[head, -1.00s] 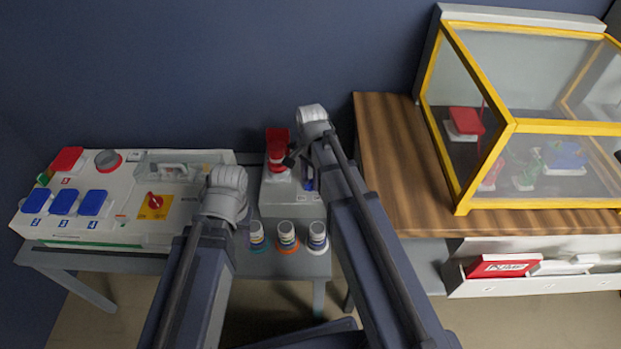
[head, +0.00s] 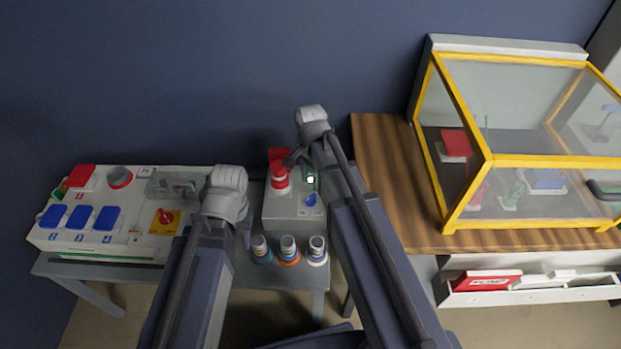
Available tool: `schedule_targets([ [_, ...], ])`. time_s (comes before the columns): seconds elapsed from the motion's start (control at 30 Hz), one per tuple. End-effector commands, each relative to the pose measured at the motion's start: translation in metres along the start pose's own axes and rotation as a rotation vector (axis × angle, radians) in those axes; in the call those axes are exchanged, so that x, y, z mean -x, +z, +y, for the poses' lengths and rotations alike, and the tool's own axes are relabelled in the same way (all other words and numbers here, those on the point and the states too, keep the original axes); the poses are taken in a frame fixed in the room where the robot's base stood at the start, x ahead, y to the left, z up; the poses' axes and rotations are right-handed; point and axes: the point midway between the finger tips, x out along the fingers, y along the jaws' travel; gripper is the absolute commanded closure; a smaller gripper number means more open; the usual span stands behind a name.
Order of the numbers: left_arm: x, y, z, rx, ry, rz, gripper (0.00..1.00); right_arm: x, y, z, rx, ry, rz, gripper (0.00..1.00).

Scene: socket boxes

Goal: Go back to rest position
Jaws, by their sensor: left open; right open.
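My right gripper (head: 297,156) is open over the back of a grey box (head: 281,218), close to a red stacked knob (head: 279,178) on its top. I cannot tell whether it touches the knob. I see nothing held in either gripper.
The white panel (head: 60,236) at left carries blue buttons, a red button and a red rotary switch (head: 165,216) on yellow. A yellow-framed clear case (head: 470,212) stands on the wooden table (head: 385,175) at right.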

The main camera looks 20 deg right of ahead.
Motion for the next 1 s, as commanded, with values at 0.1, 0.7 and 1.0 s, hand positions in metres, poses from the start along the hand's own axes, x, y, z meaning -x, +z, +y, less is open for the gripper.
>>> schedule_targets([
  [0.1,-0.001,0.0,0.0,0.0,0.0,0.0,0.56,-0.001,0.0,0.0,0.0,0.0,0.0,0.55],
  [0.7,-0.001,0.0,0.0,0.0,0.0,0.0,0.56,0.0,0.098,0.039,0.734,0.056,0.02,0.55],
  [1.0,-0.001,0.0,0.0,0.0,0.0,0.0,0.56,0.001,0.159,0.077,1.349,0.114,0.021,0.55],
])
